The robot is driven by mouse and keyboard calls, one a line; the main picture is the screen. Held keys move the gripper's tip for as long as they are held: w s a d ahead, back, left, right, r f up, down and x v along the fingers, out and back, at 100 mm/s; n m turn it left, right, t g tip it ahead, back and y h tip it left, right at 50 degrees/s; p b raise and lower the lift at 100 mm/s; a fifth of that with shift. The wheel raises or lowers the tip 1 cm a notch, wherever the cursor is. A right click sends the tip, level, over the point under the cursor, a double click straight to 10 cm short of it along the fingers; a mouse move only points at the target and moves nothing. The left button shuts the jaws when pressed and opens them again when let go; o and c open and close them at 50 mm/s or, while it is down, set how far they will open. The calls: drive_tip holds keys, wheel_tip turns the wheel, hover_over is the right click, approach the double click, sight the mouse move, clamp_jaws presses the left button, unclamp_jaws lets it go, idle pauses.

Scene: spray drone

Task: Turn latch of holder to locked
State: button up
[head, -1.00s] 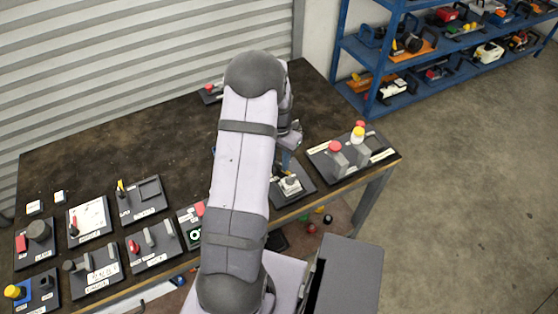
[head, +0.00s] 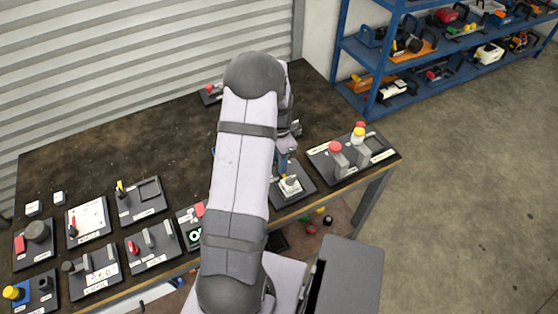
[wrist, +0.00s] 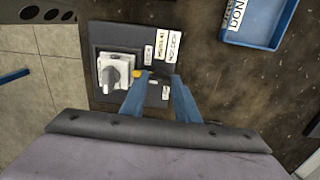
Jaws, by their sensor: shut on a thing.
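The holder panel (wrist: 103,36) is a dark plate with white labels and a pale grey box with a grey knob (wrist: 113,75). In the head view the panel (head: 306,188) lies near the table's front right edge, partly behind my arm. My gripper (wrist: 162,80) has its two blue fingers low over the panel, right of the knob. They are shut on a small dark part, which I take to be the latch (wrist: 160,88); its angle is hard to read. A small yellow piece (wrist: 139,74) sits by the left fingertip.
A blue tray (wrist: 258,22) lies at the upper right of the wrist view. A panel with red and yellow knobs (head: 350,150) stands right of the holder. Several other panels line the table's left. A blue shelf (head: 385,60) stands behind.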

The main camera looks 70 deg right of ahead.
drive_tip(key=o, duration=1)
drive_tip(key=shift+o, duration=0.2)
drive_tip(key=shift+r+b, duration=0.95)
drive_tip(key=shift+r, duration=2.75)
